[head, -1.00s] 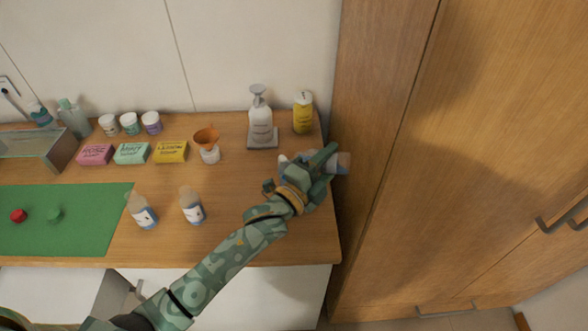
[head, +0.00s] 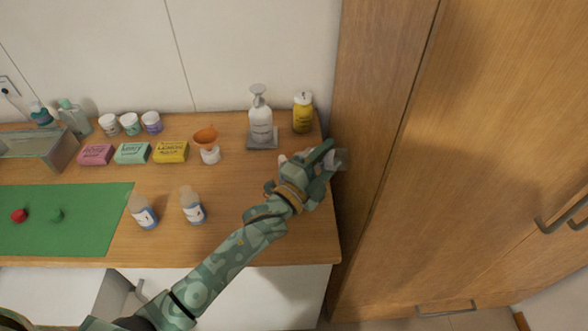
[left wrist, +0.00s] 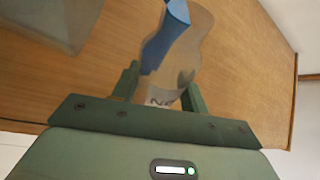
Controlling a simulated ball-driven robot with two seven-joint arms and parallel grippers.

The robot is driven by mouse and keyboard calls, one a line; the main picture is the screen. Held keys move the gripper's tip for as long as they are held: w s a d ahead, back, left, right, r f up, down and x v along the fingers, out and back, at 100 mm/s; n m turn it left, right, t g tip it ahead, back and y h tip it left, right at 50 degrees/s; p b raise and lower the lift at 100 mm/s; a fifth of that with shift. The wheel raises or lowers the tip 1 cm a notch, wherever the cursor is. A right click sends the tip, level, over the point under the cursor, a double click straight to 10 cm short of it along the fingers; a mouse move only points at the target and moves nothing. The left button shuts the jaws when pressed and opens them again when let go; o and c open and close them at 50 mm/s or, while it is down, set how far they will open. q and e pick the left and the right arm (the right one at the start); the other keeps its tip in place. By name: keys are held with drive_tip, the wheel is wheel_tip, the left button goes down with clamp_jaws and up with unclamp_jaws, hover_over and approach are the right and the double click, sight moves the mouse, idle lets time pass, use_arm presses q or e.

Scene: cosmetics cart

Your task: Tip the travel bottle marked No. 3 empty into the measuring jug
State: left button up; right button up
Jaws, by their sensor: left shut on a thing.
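My left gripper (head: 318,165) is at the right end of the counter and shut on a clear travel bottle (head: 342,159), which is mostly hidden by the gripper in the head view. In the left wrist view the bottle (left wrist: 186,62) sits between the fingers, tilted, with blue liquid in it. Its white label is partly covered and I cannot read the number. A translucent container (left wrist: 50,22), perhaps the measuring jug, shows at the upper left there, apart from the bottle. In the head view the gripper hides most of a pale object beside it. My right gripper is out of view.
Two labelled bottles (head: 145,212) (head: 192,207) stand on the counter near a green mat (head: 90,235) with a red and a green cap. A tall wooden cabinet (head: 385,130) rises close on the right.

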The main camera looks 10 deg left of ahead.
use_arm(q)
drive_tip(key=shift+a+r+n+t, duration=0.2)
drive_tip(key=shift+r+n+t, duration=0.2)
drive_tip(key=shift+n, duration=0.4)
